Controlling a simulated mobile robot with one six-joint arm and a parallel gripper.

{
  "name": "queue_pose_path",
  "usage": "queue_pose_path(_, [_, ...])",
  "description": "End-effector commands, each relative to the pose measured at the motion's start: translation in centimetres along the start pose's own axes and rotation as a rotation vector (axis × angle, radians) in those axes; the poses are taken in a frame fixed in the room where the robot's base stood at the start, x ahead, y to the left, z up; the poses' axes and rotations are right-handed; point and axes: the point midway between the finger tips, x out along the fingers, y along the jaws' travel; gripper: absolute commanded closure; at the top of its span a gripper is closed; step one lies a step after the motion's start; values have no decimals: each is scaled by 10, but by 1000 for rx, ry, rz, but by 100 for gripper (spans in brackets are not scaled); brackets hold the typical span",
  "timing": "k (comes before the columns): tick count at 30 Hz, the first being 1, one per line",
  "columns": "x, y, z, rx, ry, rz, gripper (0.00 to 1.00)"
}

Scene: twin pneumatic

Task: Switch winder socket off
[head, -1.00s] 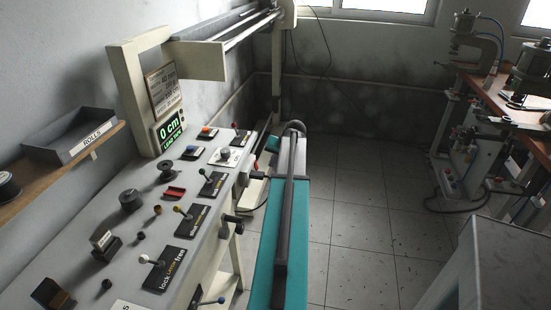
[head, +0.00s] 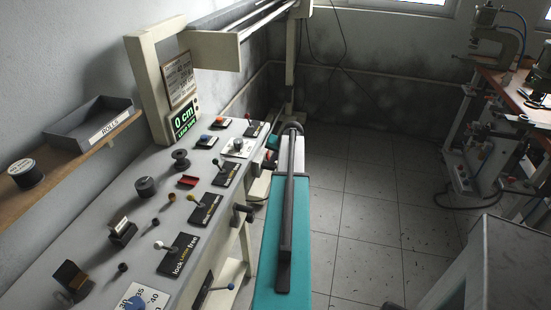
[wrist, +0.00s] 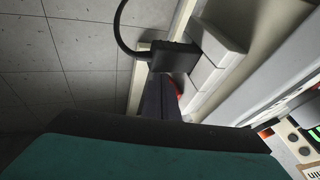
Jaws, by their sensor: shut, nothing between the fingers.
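In the wrist view a black plug (wrist: 174,57) with a curved black cable sits at the pale machine frame. A small red part (wrist: 179,87), perhaps the socket's switch, shows just below it, partly hidden. I cannot read its on or off position. My gripper (wrist: 161,82) is shut and empty, its dark fingers pointing at the plug area. The tips overlap the plug's lower edge in the picture; I cannot tell whether they touch. In the head view my teal and dark arm reaches toward the machine's far end, and the fingers are not clearly visible.
The control panel (head: 152,205) with levers, knobs and a green display (head: 185,118) runs along the left of my arm. A shelf (head: 85,160) holds a grey tray (head: 90,128) and a spool (head: 25,173). Open tiled floor (head: 370,220) lies to the right, before a workbench (head: 520,95).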

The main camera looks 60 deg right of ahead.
Motion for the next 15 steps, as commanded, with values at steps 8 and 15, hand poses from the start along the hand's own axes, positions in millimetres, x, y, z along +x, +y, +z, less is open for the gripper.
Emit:
queue_pose_path(8, [3, -4, 2, 0, -1, -13, 100])
queue_pose_path(15, [3, -7, 3, 3, 0, -29, 100])
